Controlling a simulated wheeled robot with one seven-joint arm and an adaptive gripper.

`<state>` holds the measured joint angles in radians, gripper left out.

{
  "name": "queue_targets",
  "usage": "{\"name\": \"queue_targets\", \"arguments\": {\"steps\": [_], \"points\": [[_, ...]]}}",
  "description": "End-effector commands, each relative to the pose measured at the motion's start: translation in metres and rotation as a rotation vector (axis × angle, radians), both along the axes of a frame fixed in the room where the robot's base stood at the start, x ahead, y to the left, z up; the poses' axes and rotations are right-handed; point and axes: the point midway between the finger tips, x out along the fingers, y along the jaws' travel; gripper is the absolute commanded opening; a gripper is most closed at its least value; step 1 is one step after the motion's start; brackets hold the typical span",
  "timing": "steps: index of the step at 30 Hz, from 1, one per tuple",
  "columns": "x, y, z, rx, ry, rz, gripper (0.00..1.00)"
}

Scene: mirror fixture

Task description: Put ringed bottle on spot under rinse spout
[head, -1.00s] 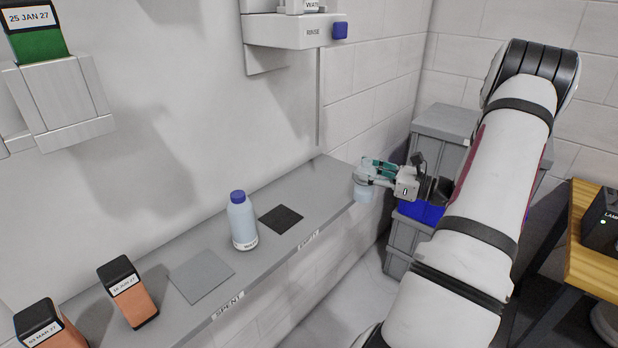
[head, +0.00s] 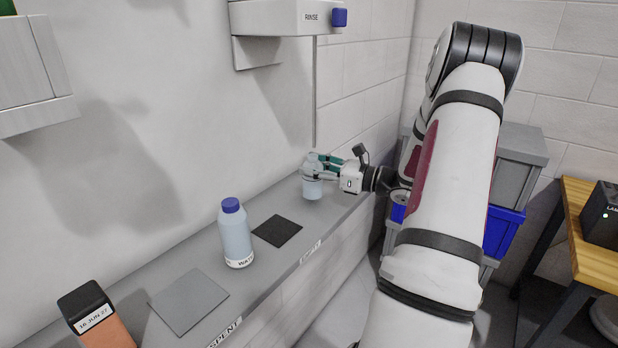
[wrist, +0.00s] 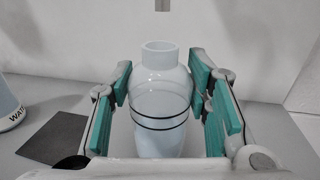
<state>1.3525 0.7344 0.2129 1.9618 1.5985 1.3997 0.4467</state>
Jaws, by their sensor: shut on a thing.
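My gripper (head: 322,170) is shut on the ringed bottle (head: 313,189), which is pale blue, capless and upright. In the wrist view the ringed bottle (wrist: 160,106) shows two dark rings between the green finger pads. In the head view it is at the far right end of the shelf, below the rinse spout. The rinse unit (head: 285,17) has a blue knob (head: 339,17) and a thin spout tube (head: 314,95) coming down above the bottle. Whether the bottle's base touches the shelf, and any spot under it, I cannot tell.
A blue-capped bottle (head: 236,236) stands on the shelf (head: 262,262) beside a dark square (head: 277,231). A grey square (head: 188,301) and an orange carton (head: 108,330) are nearer. Grey and blue crates (head: 503,232) stand behind my arm.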

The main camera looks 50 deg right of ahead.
Motion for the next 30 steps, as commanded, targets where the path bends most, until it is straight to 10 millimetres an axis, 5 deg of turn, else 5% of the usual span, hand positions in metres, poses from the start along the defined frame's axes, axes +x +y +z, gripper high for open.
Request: {"name": "queue_targets", "arguments": {"steps": [3,15,16,18,30], "points": [[0.0018,-0.0011,-0.0194,0.001,-0.001,-0.003,0.09],[-0.0005,-0.0011,-0.0221,0.0,-0.001,-0.002,0.09],[-0.0006,-0.001,-0.0226,0.0,0.0,-0.002,0.46],[-0.0008,-0.0011,-0.022,0.0,0.0,-0.002,0.62],[-0.0012,-0.0011,-0.0175,-0.002,-0.002,-0.002,0.64]]}}
